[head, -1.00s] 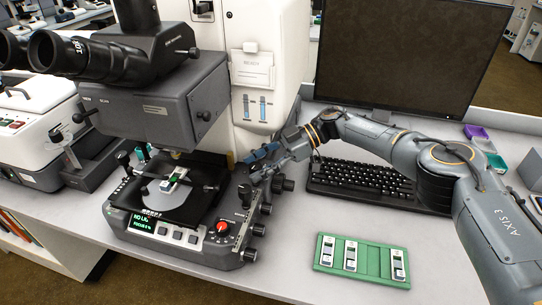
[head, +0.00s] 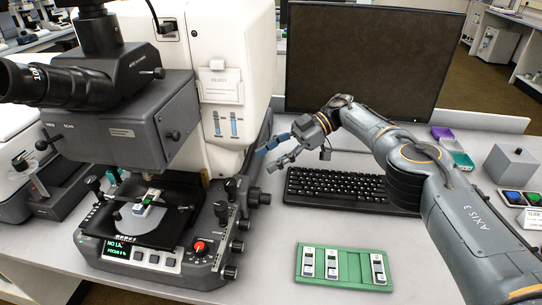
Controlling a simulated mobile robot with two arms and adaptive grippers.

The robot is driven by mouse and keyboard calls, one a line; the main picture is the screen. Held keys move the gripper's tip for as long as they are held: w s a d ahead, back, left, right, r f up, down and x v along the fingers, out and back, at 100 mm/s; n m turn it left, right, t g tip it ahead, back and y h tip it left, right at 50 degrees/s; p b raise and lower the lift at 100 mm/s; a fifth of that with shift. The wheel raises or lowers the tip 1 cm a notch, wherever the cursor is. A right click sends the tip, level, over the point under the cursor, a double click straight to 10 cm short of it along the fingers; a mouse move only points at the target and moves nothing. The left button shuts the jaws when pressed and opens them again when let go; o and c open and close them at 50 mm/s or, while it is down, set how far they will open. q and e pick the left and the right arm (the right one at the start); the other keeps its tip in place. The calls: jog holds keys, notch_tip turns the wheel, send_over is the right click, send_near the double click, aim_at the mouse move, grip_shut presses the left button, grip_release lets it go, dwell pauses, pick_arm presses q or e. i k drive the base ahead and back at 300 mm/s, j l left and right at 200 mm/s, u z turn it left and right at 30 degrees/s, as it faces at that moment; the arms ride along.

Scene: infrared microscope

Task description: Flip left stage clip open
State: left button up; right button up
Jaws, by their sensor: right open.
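The microscope stage (head: 130,219) is a dark plate with a pale round insert, below the grey microscope head (head: 120,130). A small slide (head: 147,201) with white, green and dark parts lies on the insert. Thin dark clip-like parts show at the stage's left and right sides, but they are too small to tell how they stand. My right gripper (head: 271,158) is open and empty. It is in the air to the right of the microscope body, above the keyboard's left end and apart from the stage. My left gripper is not in view.
The control base (head: 165,262) has a red knob and a lit display, with several focus knobs (head: 238,225) on its right side. A green slide tray (head: 345,282) lies in front of the keyboard (head: 335,187). A monitor (head: 370,60) stands behind. Bare table lies around the tray.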

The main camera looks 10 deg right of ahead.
aim_at(100, 194)
jog(key=k, duration=1.5)
